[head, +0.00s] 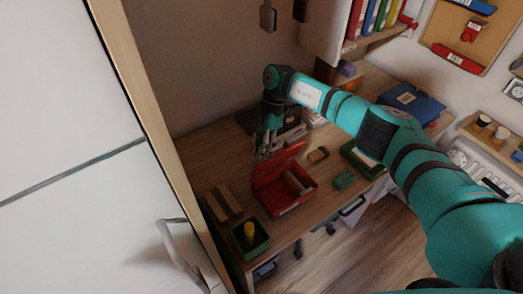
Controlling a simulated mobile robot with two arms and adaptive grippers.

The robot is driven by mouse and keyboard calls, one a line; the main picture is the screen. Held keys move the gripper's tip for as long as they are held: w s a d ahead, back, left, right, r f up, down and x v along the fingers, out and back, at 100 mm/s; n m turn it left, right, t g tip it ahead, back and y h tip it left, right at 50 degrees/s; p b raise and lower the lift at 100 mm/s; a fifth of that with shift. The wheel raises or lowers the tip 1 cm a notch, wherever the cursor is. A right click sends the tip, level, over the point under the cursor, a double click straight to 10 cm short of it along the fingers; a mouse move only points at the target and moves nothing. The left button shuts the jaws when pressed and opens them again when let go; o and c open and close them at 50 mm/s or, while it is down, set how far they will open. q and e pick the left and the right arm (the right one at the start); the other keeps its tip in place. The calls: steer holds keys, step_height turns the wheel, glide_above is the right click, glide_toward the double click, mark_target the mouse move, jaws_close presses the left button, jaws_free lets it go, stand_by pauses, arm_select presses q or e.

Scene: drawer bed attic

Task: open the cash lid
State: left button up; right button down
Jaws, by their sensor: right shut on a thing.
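A red cash box (302,202) sits on the wooden desk, with its inside showing and light-coloured contents in it. Its red cash lid (274,168) stands raised and tilted along the back side of the box. My right gripper (264,152) points down at the upper left edge of the lid and is shut on it. The fingertips are small and dark here, so the exact contact is hard to see. My left gripper is not in view.
A green tray (262,246) with a yellow item and wooden blocks (222,204) lie left of the box. A teal item (344,180) and a dark green tray (362,160) lie right. A white panel fills the left side.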

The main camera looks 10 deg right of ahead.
steer(key=shift+s+f, duration=0.15)
steer(key=shift+f, duration=0.4)
steer(key=c, duration=1.6)
jaws_free()
steer(key=shift+c, duration=0.2)
steer(key=shift+o, duration=1.3)
steer(key=shift+w, duration=0.25)
steer(key=shift+r, duration=0.15)
steer(key=v, duration=1.2)
steer(key=shift+a, duration=0.1)
